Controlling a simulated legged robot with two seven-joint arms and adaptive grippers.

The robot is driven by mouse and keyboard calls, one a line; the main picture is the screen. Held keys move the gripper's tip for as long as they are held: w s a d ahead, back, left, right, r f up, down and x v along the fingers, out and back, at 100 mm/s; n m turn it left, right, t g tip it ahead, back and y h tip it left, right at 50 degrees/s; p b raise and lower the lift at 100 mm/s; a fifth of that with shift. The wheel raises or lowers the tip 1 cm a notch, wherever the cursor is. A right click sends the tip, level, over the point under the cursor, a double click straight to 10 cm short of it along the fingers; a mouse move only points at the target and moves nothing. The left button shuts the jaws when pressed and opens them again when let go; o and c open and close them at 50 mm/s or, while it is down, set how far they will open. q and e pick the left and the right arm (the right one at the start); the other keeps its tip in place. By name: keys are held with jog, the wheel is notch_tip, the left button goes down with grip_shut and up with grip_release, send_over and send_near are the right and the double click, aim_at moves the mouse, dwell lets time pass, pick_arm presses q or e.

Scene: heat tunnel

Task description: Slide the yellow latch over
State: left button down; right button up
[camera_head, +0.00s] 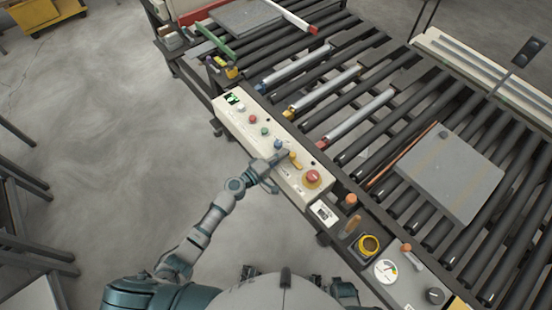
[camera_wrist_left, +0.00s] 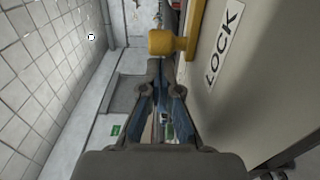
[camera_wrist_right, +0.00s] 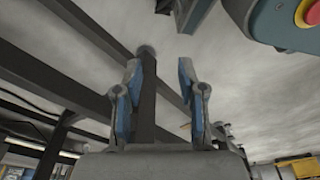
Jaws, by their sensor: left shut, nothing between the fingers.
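The yellow latch (camera_head: 295,160) sits on the pale control panel (camera_head: 240,118) between the buttons and the red mushroom button. In the left wrist view its yellow knob (camera_wrist_left: 165,42) stands just beyond my left fingertips, beside a LOCK label (camera_wrist_left: 224,44). My left gripper (camera_head: 281,157) is at the panel, just left of the latch in the head view. In the left wrist view the left gripper (camera_wrist_left: 161,68) is shut and empty, and I cannot tell whether it touches the knob. My right gripper (camera_wrist_right: 160,68) is open and empty, away from the panel.
The red mushroom button (camera_head: 312,178) is close to the latch. Small red and green buttons line the panel. A roller conveyor with a grey slab (camera_head: 450,172) lies behind it.

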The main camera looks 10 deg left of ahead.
aim_at(293, 159)
pick_arm(q)
jog(key=shift+d, duration=0.1)
jog(key=shift+s+d, duration=1.25)
jog(key=shift+f, duration=0.1)
